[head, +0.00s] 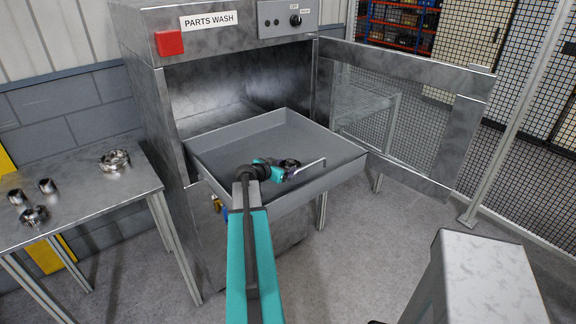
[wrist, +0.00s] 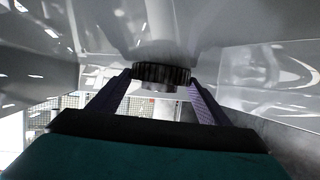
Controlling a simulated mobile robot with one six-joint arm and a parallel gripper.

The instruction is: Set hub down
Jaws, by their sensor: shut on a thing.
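The hub (head: 291,164) is a small dark, shiny metal part, seen over the pulled-out grey tray (head: 204,160) of the parts washer. In the wrist view the hub (wrist: 161,74) shows as a dark toothed ring with a lighter short neck, between the two purple fingers. My gripper (head: 284,170) is shut on it, reaching over the tray's front wall. My gripper also shows in the wrist view (wrist: 161,80). I cannot tell whether the hub touches the tray floor. My wrist hides part of the tray's front.
The parts washer (head: 155,100) stands open, its mesh-windowed door (head: 455,145) swung out right. A metal table (head: 85,205) at the left holds several shiny metal parts. A grey-topped block (head: 490,275) stands at the lower right. The tray floor around the hub looks bare.

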